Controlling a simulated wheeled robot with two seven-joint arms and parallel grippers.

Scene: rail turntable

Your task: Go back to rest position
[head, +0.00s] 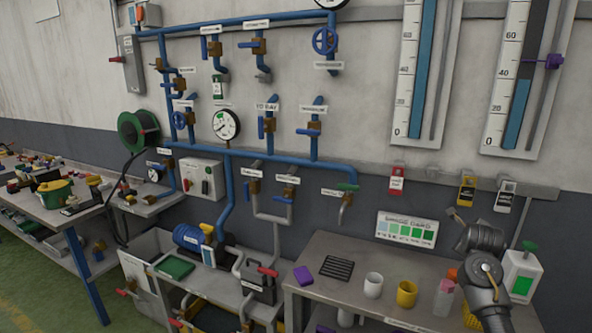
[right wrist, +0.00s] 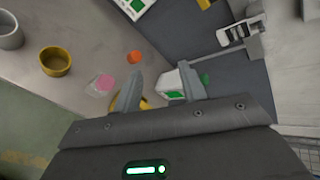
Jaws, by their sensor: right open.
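My right arm (head: 487,290) comes up from the lower right in the head view, above the right end of the grey workbench (head: 345,295). In the right wrist view my right gripper (right wrist: 158,88) is open, its two fingers spread with nothing held between them. Beyond the fingers are a white container with a green panel (right wrist: 170,84) and part of a yellow item, both apart from the gripper as far as I can tell. My left gripper and left arm are not in view.
On the workbench stand a white cup (head: 373,285), a yellow cup (head: 406,294), a pink-capped bottle (head: 444,299) and a black rack (head: 337,268). A white jug with a green top (head: 522,277) is close right of my arm. Blue pipes (head: 270,158) line the wall.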

